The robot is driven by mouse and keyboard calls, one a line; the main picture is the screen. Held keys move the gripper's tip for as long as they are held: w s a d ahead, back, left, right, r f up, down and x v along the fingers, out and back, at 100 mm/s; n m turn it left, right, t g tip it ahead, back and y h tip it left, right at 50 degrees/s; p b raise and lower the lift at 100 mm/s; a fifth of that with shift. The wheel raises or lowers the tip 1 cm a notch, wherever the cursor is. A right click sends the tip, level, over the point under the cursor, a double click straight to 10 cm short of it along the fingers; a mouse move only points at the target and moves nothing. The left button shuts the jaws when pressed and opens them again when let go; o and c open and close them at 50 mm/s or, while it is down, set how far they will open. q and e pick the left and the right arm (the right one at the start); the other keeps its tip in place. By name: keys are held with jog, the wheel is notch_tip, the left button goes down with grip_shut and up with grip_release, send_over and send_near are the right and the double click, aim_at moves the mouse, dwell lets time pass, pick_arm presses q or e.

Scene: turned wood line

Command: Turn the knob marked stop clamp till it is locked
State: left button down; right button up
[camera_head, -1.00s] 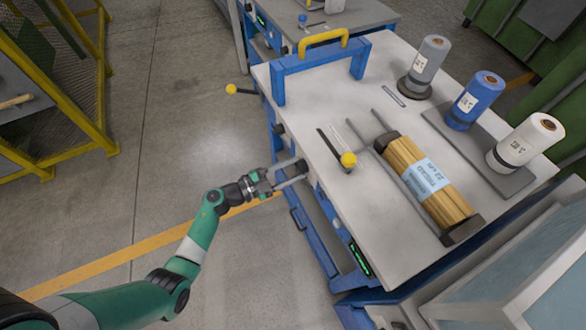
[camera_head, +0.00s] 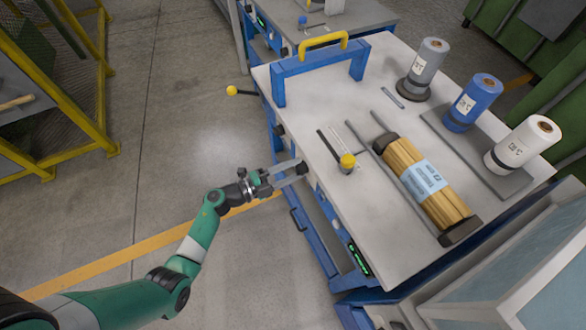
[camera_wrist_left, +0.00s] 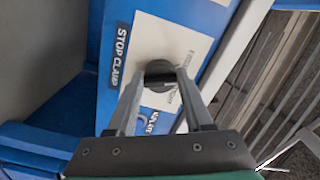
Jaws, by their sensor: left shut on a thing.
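In the head view the knob (camera_head: 302,171) is at the bench's left side, below the top. My left gripper (camera_wrist_left: 160,82) has one finger on each side of the knob and is shut on it. In the head view the left gripper (camera_head: 292,175) reaches it from the left. The knob's pointer and any lock marks cannot be read. My right gripper is not in view.
The bench top (camera_head: 330,105) carries a banded bundle of wood sticks (camera_head: 425,180), a yellow-topped lever (camera_head: 347,161) and several labelled rolls, one blue (camera_head: 473,102). A blue frame with a yellow handle (camera_head: 323,39) stands at the back.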

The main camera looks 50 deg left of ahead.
pick_arm(q)
jog(key=shift+r+m+b, duration=0.15)
jog(key=shift+m+b, duration=0.7)
jog(key=shift+m, duration=6.15)
jog(key=shift+c, duration=1.5)
grip_release()
jog(key=shift+s, duration=0.1)
